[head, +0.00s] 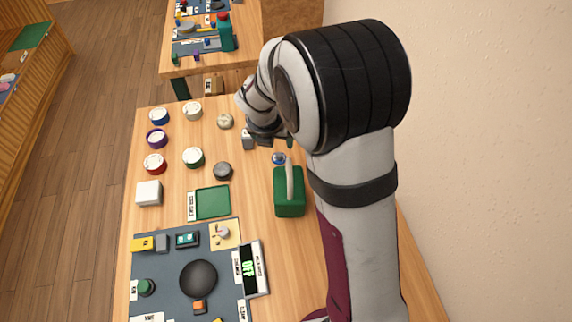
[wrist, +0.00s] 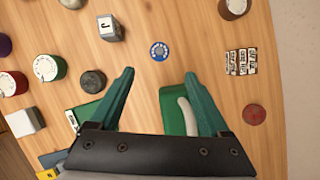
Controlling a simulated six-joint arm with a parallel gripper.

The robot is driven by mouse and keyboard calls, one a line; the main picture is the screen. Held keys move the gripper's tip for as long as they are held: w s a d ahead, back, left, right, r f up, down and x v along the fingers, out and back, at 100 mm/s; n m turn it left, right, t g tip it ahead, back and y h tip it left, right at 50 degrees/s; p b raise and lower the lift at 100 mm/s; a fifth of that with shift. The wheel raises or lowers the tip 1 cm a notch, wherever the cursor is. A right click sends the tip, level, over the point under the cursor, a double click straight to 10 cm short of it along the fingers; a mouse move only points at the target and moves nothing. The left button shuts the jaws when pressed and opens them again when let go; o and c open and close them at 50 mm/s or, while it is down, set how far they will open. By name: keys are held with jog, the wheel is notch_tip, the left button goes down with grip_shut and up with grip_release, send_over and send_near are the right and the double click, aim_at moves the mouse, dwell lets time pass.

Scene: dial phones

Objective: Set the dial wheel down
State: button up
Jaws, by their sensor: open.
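The likely dial wheel is a small blue disc with a pale centre (wrist: 159,50). It lies flat on the wooden table, just beyond my fingertips in the wrist view. In the head view the blue disc (head: 279,158) lies just behind the green box. My gripper (wrist: 160,75) is open, its two teal fingers spread wide with nothing held between them. The disc is apart from both fingers. In the head view my arm hides most of the gripper.
A green box with a white handle (head: 289,201) stands close by. A grey J block (wrist: 109,28), a dark round piece (wrist: 92,80) and several round pots are left of the disc. A green tray (head: 212,203) and dark work mat (head: 165,275) lie nearer. Bare wood surrounds the disc.

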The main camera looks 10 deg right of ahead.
jog(key=s+r+m, duration=0.1)
jog(key=m, duration=0.1)
jog(key=s+d+r+m, duration=0.1)
jog(key=m, duration=0.1)
jog(key=s+d+r+m, duration=0.1)
jog(key=s, duration=0.1)
jog(key=shift+s+r+m+g, duration=0.1)
jog(key=shift+r+m+g, duration=0.1)
jog(key=shift+m+g, duration=0.15)
jog(key=s+a+r+m+g+y, duration=0.1)
jog(key=s+r+m+g, duration=0.1)
jog(key=s+m, duration=1.1)
jog(key=s+a+r+m+g+y, duration=0.1)
jog(key=s+r+m, duration=0.3)
jog(key=s+m, duration=1)
jog(key=m+y, duration=0.1)
jog(key=m, duration=0.3)
jog(key=shift+s+a+r+g+y, duration=0.15)
jog(key=shift+a+r+g+y, duration=0.1)
jog(key=shift+g+y, duration=0.1)
